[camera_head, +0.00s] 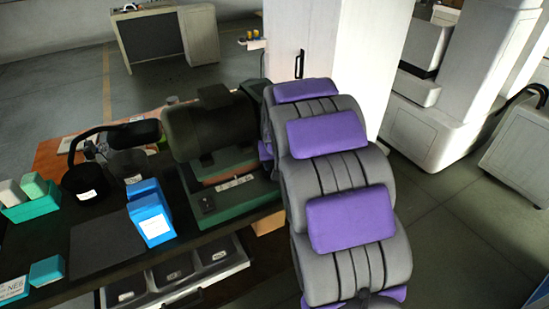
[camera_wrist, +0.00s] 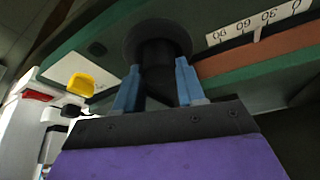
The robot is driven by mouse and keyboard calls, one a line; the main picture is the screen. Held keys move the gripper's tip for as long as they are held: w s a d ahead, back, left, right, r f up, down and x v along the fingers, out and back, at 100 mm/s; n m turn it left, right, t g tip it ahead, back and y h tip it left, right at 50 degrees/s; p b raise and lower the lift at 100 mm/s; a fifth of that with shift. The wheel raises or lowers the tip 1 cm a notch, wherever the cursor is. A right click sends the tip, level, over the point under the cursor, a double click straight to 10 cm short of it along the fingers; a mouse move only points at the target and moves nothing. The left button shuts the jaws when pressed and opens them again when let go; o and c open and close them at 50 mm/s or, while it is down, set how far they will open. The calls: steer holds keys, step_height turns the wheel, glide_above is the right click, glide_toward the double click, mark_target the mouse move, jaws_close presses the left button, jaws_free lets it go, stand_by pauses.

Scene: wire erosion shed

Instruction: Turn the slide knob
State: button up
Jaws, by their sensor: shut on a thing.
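The slide knob (camera_wrist: 157,50) is a dark round knob below a wider dark collar, on the green machine (camera_wrist: 98,45) in the wrist view. My gripper (camera_wrist: 157,82) has two blue fingers, one on each side of the knob, and is shut on it. A white scale strip (camera_wrist: 262,22) marked 0, 30, 60 and 90 runs to the right of the knob. In the head view the green machine (camera_head: 232,198) stands on the bench with a dark motor-like body on top. There my own purple and grey arm hides the gripper and the knob.
On the dark bench left of the machine are a blue box (camera_head: 150,218), a dark flat mat (camera_head: 105,243) and teal boxes (camera_head: 30,198). Grey trays (camera_head: 175,270) sit below. A white pillar (camera_head: 335,45) rises behind the arm. A yellow thing (camera_wrist: 81,84) shows in the wrist view.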

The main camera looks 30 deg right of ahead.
steer(key=m+p, duration=0.1)
steer(key=m+h+p, duration=0.1)
steer(key=m+p, duration=0.1)
steer(key=shift+r+m+g, duration=0.2)
steer(key=shift+m+g, duration=0.1)
steer(key=m+p, duration=0.1)
steer(key=m+h+p, duration=0.1)
steer(key=m, duration=0.1)
steer(key=shift+w+a+f+m+g, duration=0.1)
steer(key=shift+w+m+g, duration=0.05)
steer(key=shift+m+g, duration=0.2)
steer(key=m+g+h, duration=0.1)
steer(key=m, duration=0.1)
steer(key=shift+w+m, duration=0.15)
steer(key=shift+m, duration=0.2)
steer(key=shift+a+f+m+g, duration=0.15)
steer(key=shift+m+g, duration=0.4)
steer(key=shift+m, duration=0.65)
steer(key=shift+w+m+g+b, duration=0.1)
steer(key=shift+m+g+b, duration=0.55)
steer(key=shift+m, duration=0.85)
steer(key=o, duration=1)
steer(key=shift+o, duration=0.2)
